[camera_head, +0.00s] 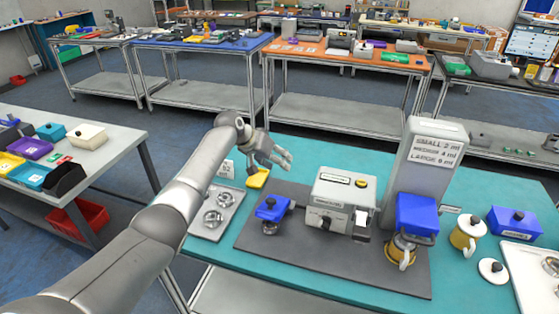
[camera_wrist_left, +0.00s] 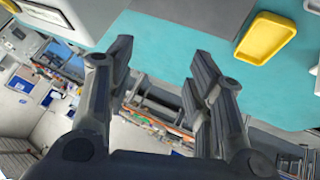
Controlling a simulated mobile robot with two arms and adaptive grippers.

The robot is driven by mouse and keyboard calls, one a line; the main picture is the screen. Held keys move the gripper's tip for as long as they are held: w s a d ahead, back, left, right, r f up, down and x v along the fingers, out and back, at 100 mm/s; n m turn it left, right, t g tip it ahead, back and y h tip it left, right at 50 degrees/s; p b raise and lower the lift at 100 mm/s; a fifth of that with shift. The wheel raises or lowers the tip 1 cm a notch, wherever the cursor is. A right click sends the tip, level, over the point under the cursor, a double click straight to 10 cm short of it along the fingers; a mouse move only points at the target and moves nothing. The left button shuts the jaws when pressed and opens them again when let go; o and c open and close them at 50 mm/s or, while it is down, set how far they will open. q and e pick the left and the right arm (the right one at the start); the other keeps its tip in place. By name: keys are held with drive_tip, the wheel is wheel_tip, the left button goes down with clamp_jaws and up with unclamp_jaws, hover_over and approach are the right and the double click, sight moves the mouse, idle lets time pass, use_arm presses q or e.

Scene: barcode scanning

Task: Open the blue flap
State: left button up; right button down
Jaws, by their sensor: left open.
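A blue flap-like cover (camera_head: 417,214) sits on the front of the tall grey machine (camera_head: 428,150), above a cup with a brass-coloured body (camera_head: 400,250). A smaller blue part (camera_head: 272,207) tops a small device at the left of the dark mat. I cannot tell for certain which is the task's flap. My left gripper (camera_head: 283,160) is above the teal table's far-left part, apart from both blue parts. In the left wrist view it (camera_wrist_left: 160,52) is open, with nothing between its fingers. My right gripper is not in view.
A yellow tray (camera_head: 258,178) lies near my left gripper and also shows in the left wrist view (camera_wrist_left: 265,38). A grey box device (camera_head: 342,196) stands between the two blue parts. A metal plate with round fittings (camera_head: 214,212) is at left; a blue box (camera_head: 514,222) is at right.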

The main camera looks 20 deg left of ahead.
use_arm(q)
drive_tip(key=s+a+r+p, duration=0.1)
drive_tip(key=a+r+p, duration=0.2)
drive_tip(key=r+p, duration=0.3)
drive_tip(key=shift+s+r, duration=0.2)
drive_tip(key=shift+r, duration=0.35)
idle(0.5)
drive_tip(key=v, duration=1.2)
drive_tip(key=shift+w, duration=0.15)
